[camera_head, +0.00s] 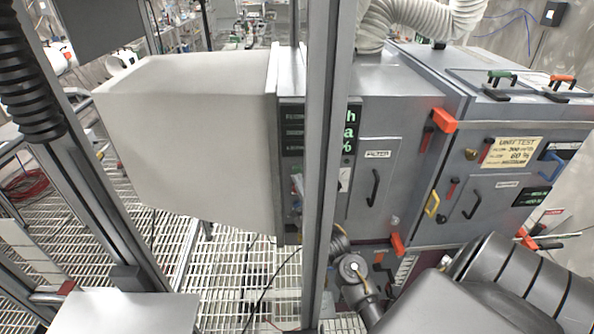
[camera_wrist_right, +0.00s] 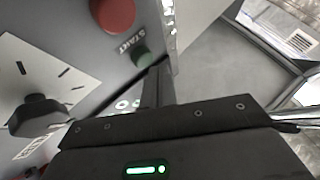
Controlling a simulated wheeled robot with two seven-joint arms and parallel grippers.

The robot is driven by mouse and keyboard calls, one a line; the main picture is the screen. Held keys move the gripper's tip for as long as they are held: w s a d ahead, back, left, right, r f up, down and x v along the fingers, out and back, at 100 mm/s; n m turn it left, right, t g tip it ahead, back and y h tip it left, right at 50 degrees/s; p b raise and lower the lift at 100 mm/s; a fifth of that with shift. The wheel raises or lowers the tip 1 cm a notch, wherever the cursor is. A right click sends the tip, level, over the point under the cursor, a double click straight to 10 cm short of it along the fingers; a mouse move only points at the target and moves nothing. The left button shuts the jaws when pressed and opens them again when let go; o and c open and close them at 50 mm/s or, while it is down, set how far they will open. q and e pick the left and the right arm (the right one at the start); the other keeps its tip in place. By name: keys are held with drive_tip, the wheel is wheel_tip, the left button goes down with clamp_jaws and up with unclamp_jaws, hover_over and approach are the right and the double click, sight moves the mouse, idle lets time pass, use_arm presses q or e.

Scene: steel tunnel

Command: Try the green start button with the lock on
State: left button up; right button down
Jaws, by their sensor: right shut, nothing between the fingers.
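The green start button (camera_wrist_right: 141,57) shows in the right wrist view, on a grey panel beside the word START. A larger red button (camera_wrist_right: 113,14) is above it. A black rotary knob (camera_wrist_right: 38,116) on a white plate is at left. My right gripper (camera_wrist_right: 158,85) is shut and empty, its dark fingers close to the green button. I cannot tell whether they touch it. In the head view my right arm reaches in from the lower right, and its fingers are hard to make out behind the post. I cannot make out the lock. My left gripper is not in view.
In the head view a metal post (camera_head: 330,150) stands upright in front of the grey cabinet (camera_head: 400,90). A large pale box (camera_head: 185,125) juts out at left. Orange blocks (camera_head: 444,121) and handles stick out from the cabinet. Grating floor (camera_head: 225,265) lies below.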

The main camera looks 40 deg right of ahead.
drive_tip(key=s+a, duration=0.1)
drive_tip(key=s, duration=0.1)
drive_tip(key=s+a+p, duration=0.1)
drive_tip(key=a, duration=0.1)
drive_tip(key=shift+s, duration=0.4)
drive_tip(key=shift+d, duration=0.1)
idle(0.5)
